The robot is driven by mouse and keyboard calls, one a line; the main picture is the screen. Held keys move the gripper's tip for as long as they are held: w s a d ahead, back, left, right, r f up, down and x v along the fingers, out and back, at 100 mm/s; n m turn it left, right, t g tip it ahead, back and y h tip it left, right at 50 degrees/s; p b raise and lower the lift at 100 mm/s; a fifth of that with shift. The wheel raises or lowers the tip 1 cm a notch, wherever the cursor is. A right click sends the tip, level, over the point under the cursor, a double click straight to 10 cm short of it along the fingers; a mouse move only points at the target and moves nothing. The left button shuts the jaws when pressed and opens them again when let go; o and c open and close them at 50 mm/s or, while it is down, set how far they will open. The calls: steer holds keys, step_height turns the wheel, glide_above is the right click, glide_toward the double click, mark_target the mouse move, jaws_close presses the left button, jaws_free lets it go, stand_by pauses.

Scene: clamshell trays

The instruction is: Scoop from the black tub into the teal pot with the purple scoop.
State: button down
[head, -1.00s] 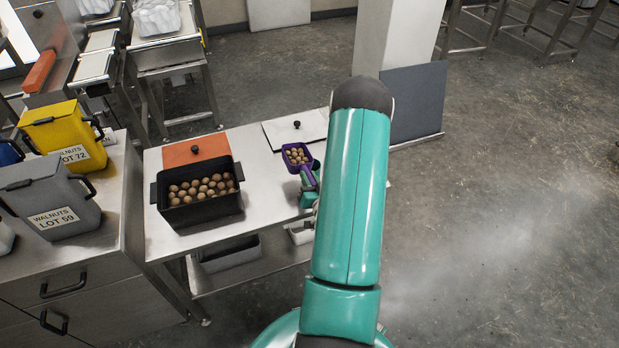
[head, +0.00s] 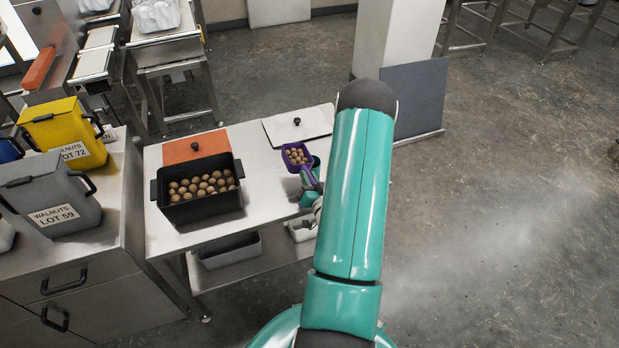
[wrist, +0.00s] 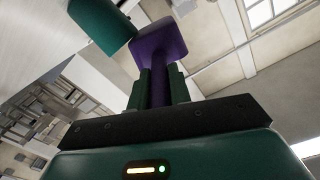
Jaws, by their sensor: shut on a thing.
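The black tub (head: 200,207) stands open on the steel table with many round brown walnuts inside. The purple scoop (head: 306,176) holds several walnuts and is right of the tub, over the table's right part. My gripper (wrist: 160,90) is shut on the scoop's handle; in the wrist view the purple scoop (wrist: 160,40) extends up from the fingers. The teal pot (wrist: 97,24) shows at the upper left of the wrist view, close beside the scoop. In the head view the scoop and my arm hide most of the pot.
An orange lid (head: 196,146) lies behind the tub, and a pale lid with a black knob (head: 298,126) lies at the back right. Yellow (head: 62,135) and grey (head: 50,195) walnut containers stand on the left counter. Bins sit on the shelf below. Floor at right is clear.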

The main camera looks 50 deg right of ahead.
steer(key=shift+s+f+m, duration=0.1)
steer(key=shift+f+m, duration=0.4)
steer(key=shift+m, duration=0.2)
steer(key=shift+d+r+m, duration=0.1)
steer(key=shift+r+m, duration=0.3)
steer(key=shift+m, duration=0.65)
steer(key=shift+d+r+m, duration=0.1)
steer(key=shift+r+m, duration=0.25)
steer(key=shift+m, duration=0.7)
steer(key=shift+s+d+r+m+y, duration=0.1)
steer(key=shift+s+d+r+m, duration=0.15)
steer(key=shift+m, duration=0.95)
steer(key=shift+s+d+r+m+y, duration=0.1)
steer(key=shift+d+r+m, duration=0.25)
steer(key=shift+m, duration=0.85)
steer(key=shift+s+d+r+m+y, duration=0.1)
steer(key=shift+s+d+r+m, duration=0.15)
steer(key=shift+m, duration=0.95)
steer(key=shift+r+m, duration=0.1)
steer(key=shift+m, duration=0.2)
steer(key=shift+d+m, duration=0.2)
steer(key=shift+m, duration=0.3)
steer(key=shift+s+d+m, duration=0.15)
steer(key=shift+m, duration=0.35)
steer(key=shift+s+d+r+m, duration=0.1)
steer(key=shift+d+m, duration=0.05)
steer(key=shift+m, duration=0.35)
steer(key=shift+s+d+m, duration=0.2)
steer(key=shift+d+m, duration=0.1)
steer(key=shift+m, duration=0.8)
